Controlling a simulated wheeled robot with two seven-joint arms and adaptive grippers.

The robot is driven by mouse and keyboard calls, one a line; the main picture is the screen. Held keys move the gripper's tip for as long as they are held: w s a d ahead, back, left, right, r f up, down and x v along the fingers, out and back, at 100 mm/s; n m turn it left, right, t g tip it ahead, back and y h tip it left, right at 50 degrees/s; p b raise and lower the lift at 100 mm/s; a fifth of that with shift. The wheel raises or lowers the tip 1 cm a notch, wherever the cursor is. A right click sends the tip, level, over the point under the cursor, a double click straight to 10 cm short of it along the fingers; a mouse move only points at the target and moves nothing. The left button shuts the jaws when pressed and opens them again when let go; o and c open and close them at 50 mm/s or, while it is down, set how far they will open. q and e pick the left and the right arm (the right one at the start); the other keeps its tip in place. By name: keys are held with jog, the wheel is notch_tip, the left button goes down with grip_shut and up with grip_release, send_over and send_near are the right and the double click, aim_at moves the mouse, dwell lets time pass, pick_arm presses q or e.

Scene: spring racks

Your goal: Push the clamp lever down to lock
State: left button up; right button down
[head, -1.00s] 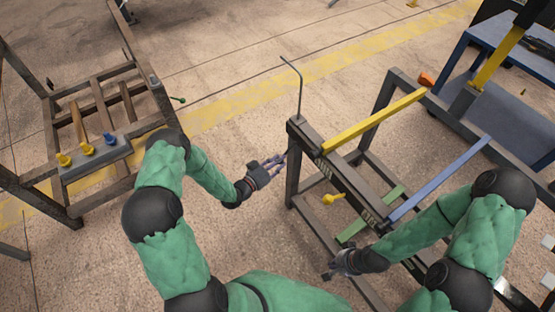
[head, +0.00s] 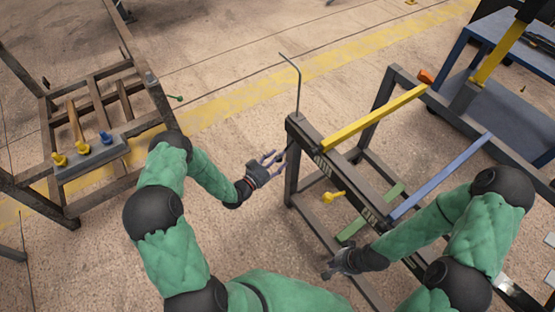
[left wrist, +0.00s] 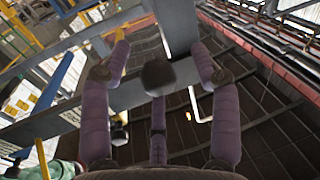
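I cannot tell for sure which part is the clamp lever. A thin bent rod (head: 298,80) stands upright at the left corner of the dark rack (head: 340,183). A yellow knob (head: 334,196) sticks out of the rack's near side, and an orange handle (head: 427,77) sits at the far end of the yellow bar. My left gripper (head: 272,160) is just left of the rack's corner, fingers spread and empty. Its spread purple fingers also show in the left wrist view (left wrist: 160,100). My right gripper (head: 332,266) is low by the rack's near side; its fingers are too small to read.
The rack carries a yellow bar (head: 375,118) and a blue bar (head: 440,177), with a green bar (head: 370,213) lower down. A second frame on the left has a grey block (head: 92,160) with yellow and blue knobs. A blue table (head: 510,100) stands at the back right. Floor between the frames is free.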

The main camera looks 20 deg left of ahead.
pick_arm(q)
jog(key=shift+a, duration=0.2)
jog(key=v, duration=1.2)
jog(key=shift+d, duration=0.15)
